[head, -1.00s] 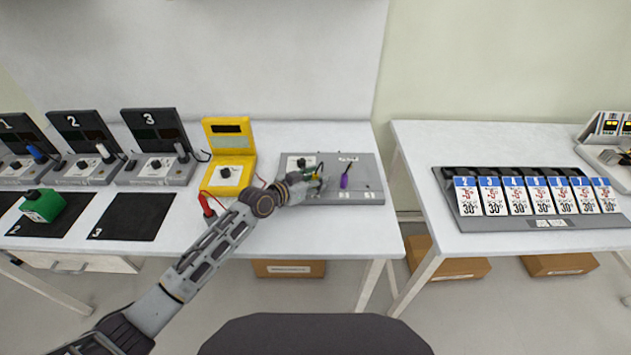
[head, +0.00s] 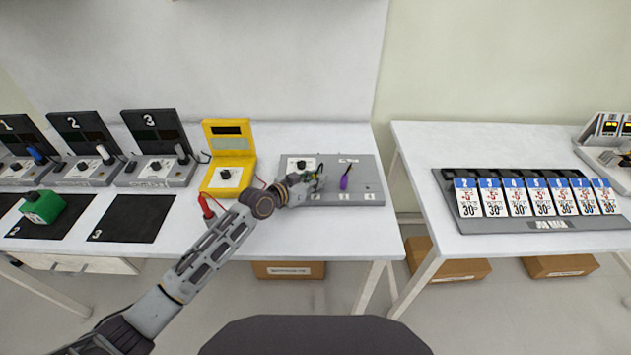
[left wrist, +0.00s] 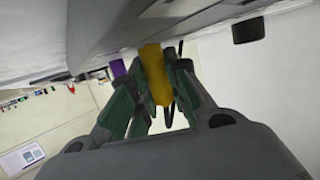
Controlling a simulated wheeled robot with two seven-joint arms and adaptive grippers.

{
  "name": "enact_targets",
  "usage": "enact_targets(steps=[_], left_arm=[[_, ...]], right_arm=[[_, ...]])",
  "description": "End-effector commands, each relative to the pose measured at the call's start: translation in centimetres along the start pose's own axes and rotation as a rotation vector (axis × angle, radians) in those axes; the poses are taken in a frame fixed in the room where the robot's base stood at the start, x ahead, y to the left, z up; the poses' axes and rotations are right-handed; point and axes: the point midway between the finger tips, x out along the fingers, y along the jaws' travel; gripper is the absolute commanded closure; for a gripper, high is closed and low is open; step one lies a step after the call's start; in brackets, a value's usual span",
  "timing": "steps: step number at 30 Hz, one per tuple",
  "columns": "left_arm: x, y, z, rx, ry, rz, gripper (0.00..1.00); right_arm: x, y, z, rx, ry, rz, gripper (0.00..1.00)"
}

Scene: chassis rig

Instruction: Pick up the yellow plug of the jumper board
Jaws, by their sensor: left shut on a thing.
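The jumper board (head: 368,178) is a grey panel on the left table, with a dark knob at its upper left. My left gripper (head: 318,180) is over the board's left half. In the left wrist view its green-padded fingers (left wrist: 157,100) are shut on the yellow plug (left wrist: 155,72), whose upper end reaches the board's grey face (left wrist: 110,30). I cannot tell whether the plug is seated or free. In the head view the gripper mostly hides the plug. A purple plug (head: 345,178) stands to the right on the board, and it also shows in the left wrist view (left wrist: 117,68). My right gripper is not in view.
A yellow multimeter (head: 229,175) stands left of the board, with a red probe (head: 206,206) beside my arm. Numbered black stations (head: 156,140) and a green block (head: 43,206) are farther left. A right table (head: 425,150) holds a row of tags, beyond a gap.

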Motion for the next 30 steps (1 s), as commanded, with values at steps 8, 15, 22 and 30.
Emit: enact_targets(steps=[8,15,22,30], left_arm=[[-0.8,-0.1,-2.4,0.002,0.003,-0.001,0.99],[-1.8,0.0,-5.9,0.004,0.004,0.0,0.99],[-2.6,-0.1,-8.5,0.002,0.003,-0.001,0.99],[-2.9,0.0,-9.4,0.0,0.001,-0.001,0.99]], right_arm=[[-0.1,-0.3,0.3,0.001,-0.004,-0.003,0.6],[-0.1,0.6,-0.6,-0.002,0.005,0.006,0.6],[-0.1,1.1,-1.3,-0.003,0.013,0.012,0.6],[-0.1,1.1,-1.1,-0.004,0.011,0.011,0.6]])
